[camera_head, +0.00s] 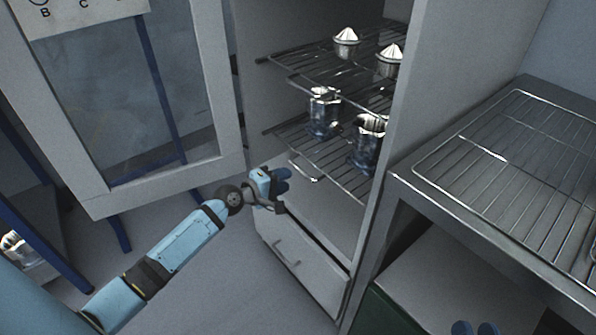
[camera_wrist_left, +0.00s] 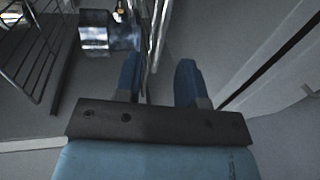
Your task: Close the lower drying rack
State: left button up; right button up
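The lower drying rack (camera_head: 342,179) is a wire shelf in the open cabinet, carrying shiny metal housings (camera_head: 367,148) (camera_head: 323,112). A wire handle (camera_head: 304,171) is at its front edge. How far the rack sticks out is hard to tell. My left gripper (camera_head: 284,181) is just in front of this handle, low and to its left. In the left wrist view its blue fingers (camera_wrist_left: 158,80) are apart, with bright wire bars (camera_wrist_left: 154,38) around the gap between them; contact is unclear. My right gripper (camera_head: 475,328) shows only two separated blue fingertips at the bottom edge.
An upper rack (camera_head: 310,75) holds metal housings with pointed tops (camera_head: 346,40). The glass cabinet door (camera_head: 130,110) stands open at left. A drawer (camera_head: 300,262) lies below the racks. A bench with a wire grid (camera_head: 500,155) is at right. Floor in front is clear.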

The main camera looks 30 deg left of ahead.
pick_arm(q)
jog(key=v, duration=0.5)
jog(key=shift+s, duration=0.15)
pick_arm(e)
jog(key=shift+d+f+g+h, duration=0.3)
jog(key=shift+d+f, duration=0.05)
jog(key=shift+f, duration=0.25)
jog(key=shift+a, duration=0.1)
